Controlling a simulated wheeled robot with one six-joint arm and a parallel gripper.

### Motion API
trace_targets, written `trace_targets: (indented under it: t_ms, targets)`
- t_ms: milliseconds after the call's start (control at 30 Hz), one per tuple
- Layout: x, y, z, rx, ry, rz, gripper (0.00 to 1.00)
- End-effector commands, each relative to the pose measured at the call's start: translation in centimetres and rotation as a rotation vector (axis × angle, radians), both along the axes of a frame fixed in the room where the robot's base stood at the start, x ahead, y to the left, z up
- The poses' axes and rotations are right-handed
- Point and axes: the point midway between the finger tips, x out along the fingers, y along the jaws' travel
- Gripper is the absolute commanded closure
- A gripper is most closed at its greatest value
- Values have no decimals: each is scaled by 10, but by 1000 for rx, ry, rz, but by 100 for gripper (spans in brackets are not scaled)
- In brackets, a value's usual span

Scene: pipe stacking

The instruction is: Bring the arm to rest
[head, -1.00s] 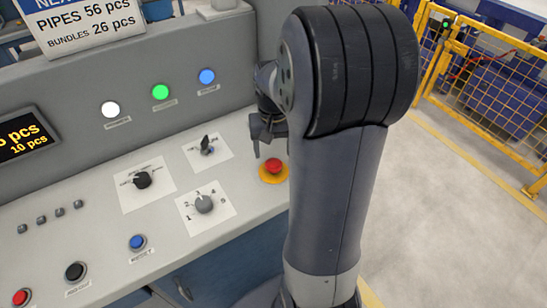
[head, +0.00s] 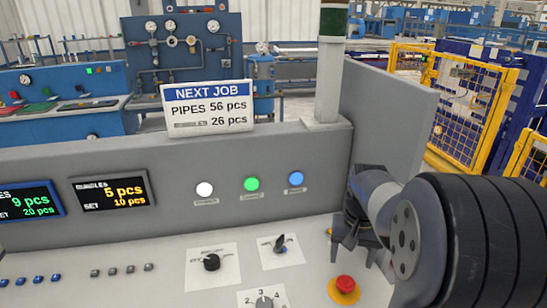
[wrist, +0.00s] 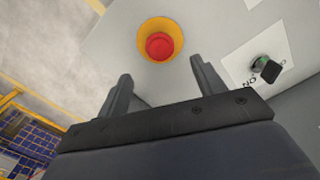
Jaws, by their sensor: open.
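My gripper (head: 352,240) is at the right end of the grey control console (head: 120,240), above its top and just behind the red emergency button (head: 345,284). In the wrist view my gripper (wrist: 160,85) has its two fingers spread wide with nothing between them. The red button on its yellow base shows beyond the fingertips in that view (wrist: 159,46), apart from them. My arm's large dark joint fills the lower right of the head view and hides the console's right end.
A black selector switch (head: 280,243) stands left of the button, with another knob (head: 211,262) farther left. White, green and blue buttons (head: 251,184) line the upright panel. A NEXT JOB sign (head: 208,106) stands on top. A yellow fence (head: 455,100) stands at the right.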

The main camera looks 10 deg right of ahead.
Motion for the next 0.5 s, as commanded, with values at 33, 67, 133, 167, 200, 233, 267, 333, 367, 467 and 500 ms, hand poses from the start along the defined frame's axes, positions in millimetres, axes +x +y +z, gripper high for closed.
trace_targets:
  t_ms: [33,67,133,167,200,233,267,333,367,467,500]
  targets:
    - [-1,0,-10,2,4,0,35]
    - [-1,0,-15,2,5,0,35]
    - [-1,0,-29,2,5,0,35]
    - [-1,0,-35,2,5,0,35]
    - [-1,0,-43,2,6,0,35]
    - [-1,0,-49,2,5,0,35]
    - [-1,0,-54,2,5,0,35]
    - [-1,0,-66,2,4,0,35]
    - [-1,0,-70,1,3,0,35]
    - [-1,0,-83,1,3,0,35]
    - [-1,0,-86,0,1,0,35]
